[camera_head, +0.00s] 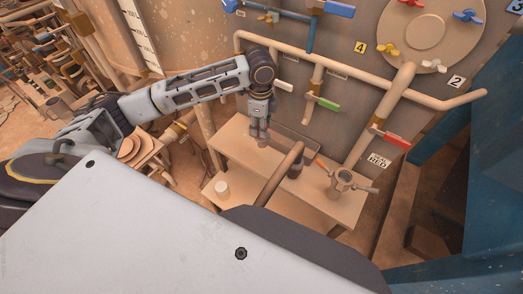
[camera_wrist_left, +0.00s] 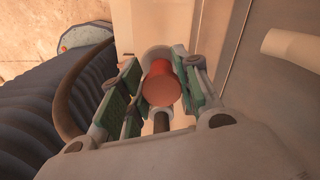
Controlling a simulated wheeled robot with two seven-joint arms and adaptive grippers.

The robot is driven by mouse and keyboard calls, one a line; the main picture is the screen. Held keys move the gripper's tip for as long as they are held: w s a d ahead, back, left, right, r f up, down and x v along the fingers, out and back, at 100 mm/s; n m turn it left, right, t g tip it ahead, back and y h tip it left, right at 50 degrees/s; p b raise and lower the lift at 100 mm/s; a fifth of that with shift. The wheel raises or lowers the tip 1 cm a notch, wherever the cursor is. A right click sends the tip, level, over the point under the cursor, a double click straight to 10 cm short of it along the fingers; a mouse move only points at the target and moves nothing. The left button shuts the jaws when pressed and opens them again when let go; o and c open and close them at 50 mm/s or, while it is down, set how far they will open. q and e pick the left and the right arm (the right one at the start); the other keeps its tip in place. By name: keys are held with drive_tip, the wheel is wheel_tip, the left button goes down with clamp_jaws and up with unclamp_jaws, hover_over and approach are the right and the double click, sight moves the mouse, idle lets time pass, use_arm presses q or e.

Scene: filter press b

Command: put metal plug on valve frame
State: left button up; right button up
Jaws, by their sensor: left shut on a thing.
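My left gripper (camera_head: 259,138) points down over the left part of the small wooden table. In the left wrist view its two green-padded fingers (camera_wrist_left: 160,95) are shut on a reddish-brown round piece (camera_wrist_left: 162,90), which I take to be the metal plug. A pale round rim shows just behind the piece. In the head view the plug is too small to make out at the fingertips. A grey metal body with a round opening and side arms (camera_head: 343,182), which looks like the valve frame, stands on the table's right part, apart from the gripper. My right gripper is not in view.
The wooden table (camera_head: 234,140) stands against a panel with pipes, a green-handled valve (camera_head: 328,104) and a red-handled valve (camera_head: 397,140). A pale cylinder (camera_head: 222,189) stands on the lower board.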

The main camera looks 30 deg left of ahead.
sight(261, 143)
use_arm(q)
drive_tip(key=shift+f, duration=2.1)
drive_tip(key=shift+f, duration=2.5)
drive_tip(key=shift+f+p, duration=0.1)
drive_tip(key=shift+p, duration=0.2)
drive_tip(key=o, duration=1.2)
drive_tip(key=shift+c, duration=0.2)
wheel_tip(261, 143, up, 12)
drive_tip(key=shift+r+b, duration=0.15)
drive_tip(key=shift+b, duration=0.25)
